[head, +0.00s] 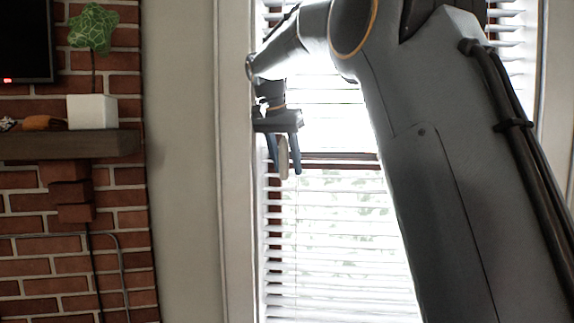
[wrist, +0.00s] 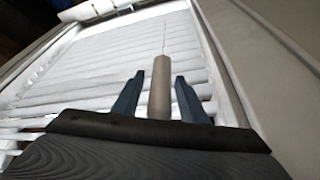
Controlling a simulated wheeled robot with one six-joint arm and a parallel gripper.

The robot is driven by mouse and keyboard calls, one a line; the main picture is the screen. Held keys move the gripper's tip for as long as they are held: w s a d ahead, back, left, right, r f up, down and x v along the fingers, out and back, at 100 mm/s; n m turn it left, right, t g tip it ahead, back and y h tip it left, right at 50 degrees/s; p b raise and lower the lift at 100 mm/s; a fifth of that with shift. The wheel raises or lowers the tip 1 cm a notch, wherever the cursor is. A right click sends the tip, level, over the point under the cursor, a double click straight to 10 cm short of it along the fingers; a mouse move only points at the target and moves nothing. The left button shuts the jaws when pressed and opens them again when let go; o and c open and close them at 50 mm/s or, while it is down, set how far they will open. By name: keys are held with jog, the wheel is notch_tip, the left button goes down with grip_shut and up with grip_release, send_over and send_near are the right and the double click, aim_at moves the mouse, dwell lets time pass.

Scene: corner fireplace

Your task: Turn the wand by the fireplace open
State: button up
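The wand (wrist: 160,88) is a beige rod with a thin cord at its far end, lying against the white blinds (wrist: 110,65) in the wrist view. In the head view the lower part of the wand (head: 282,160) hangs between the fingers of my gripper (head: 284,158), in front of the blinds (head: 335,255). My gripper (wrist: 158,98) has its two dark blue fingers apart, one on each side of the wand. A gap shows between the wand and each finger in the wrist view. The wand's near end is hidden behind the gripper body.
A white window frame (head: 235,200) runs close along the left of my gripper. Further left are a brick fireplace (head: 110,265), a dark mantel (head: 70,145) with a potted plant (head: 92,110), and a dark screen (head: 25,40). My arm covers much of the right side.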

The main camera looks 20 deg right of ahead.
jog(key=b+v, duration=0.2)
jog(key=v, duration=0.5)
jog(key=shift+r, duration=0.35)
jog(key=shift+f, duration=0.15)
jog(key=s+f+n+g+y+b, duration=0.15)
jog(key=s+f, duration=0.25)
jog(key=f, duration=1.3)
jog(key=s+f+n+g+y+b, duration=0.1)
jog(key=s+f+n+b, duration=0.25)
jog(key=f, duration=1.25)
jog(key=s+f+n+b, duration=0.4)
jog(key=s+f, duration=1.5)
jog(key=f, duration=0.3)
jog(key=shift+s+d+t+y, duration=0.2)
jog(key=shift+d+t+y, duration=0.15)
jog(key=shift+d+y, duration=0.1)
